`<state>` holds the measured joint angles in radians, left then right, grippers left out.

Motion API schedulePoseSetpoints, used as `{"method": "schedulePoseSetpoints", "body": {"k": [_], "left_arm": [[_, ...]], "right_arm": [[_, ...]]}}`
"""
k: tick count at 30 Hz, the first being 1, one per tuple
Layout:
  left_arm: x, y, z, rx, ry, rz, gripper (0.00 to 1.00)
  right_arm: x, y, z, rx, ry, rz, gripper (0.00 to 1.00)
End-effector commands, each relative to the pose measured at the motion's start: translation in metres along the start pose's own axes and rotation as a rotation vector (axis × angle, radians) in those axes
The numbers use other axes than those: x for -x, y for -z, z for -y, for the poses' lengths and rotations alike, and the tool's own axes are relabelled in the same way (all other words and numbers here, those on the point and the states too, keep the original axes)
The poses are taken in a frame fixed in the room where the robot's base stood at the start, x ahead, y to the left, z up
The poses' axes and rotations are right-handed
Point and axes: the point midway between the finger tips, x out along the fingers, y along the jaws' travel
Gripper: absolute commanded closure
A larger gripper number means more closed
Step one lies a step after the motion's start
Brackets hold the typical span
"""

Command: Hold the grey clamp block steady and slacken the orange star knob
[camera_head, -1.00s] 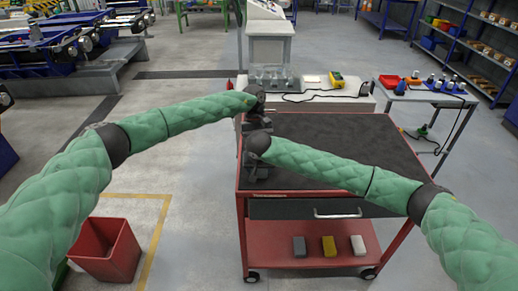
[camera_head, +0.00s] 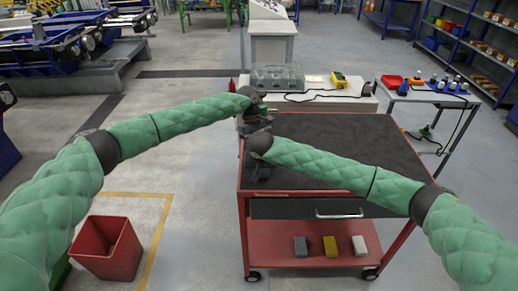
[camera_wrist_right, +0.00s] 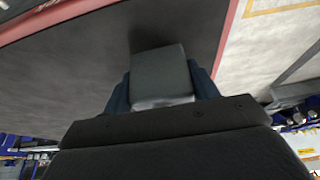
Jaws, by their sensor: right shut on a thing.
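The grey clamp block (camera_wrist_right: 160,72) shows in the right wrist view between the blue fingers of my right gripper (camera_wrist_right: 161,88). The gripper is shut on it, one finger on each side. In the head view my right gripper (camera_head: 258,172) is a dark shape at the left edge of the cart top, and the block cannot be made out there. My left gripper (camera_head: 254,124) is just beyond it, at the far left of the cart. It is dark and small, and its fingers cannot be made out. The orange star knob is not visible in either view.
The red cart (camera_head: 310,195) has a dark top (camera_head: 350,145), bare in the middle and right. Its lower shelf holds a dark grey, a yellow and a pale block. A red bin (camera_head: 107,248) stands on the floor at left. A white bench (camera_head: 320,100) stands behind the cart.

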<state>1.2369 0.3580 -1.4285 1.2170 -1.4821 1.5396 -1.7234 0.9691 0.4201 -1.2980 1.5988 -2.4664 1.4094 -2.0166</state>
Motion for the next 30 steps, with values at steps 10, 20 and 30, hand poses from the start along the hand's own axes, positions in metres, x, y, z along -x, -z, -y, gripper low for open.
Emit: {"method": "schedulePoseSetpoints", "body": {"k": [10, 20, 30], "left_arm": [[0.0002, -0.0006, -0.0004, -0.002, 0.0, 0.001, 0.4], [-0.0001, 0.0, 0.0006, -0.001, 0.002, 0.001, 0.4], [-0.0003, 0.0006, 0.0002, -0.051, 0.025, 0.0, 0.4]], "right_arm": [[0.0001, 0.0, 0.0004, 0.0, 0.001, 0.0, 0.82], [-0.0004, 0.0012, -0.0018, -0.002, -0.002, -0.001, 0.82], [-0.0006, 0.0018, -0.003, -0.004, -0.004, -0.001, 0.82]]}}
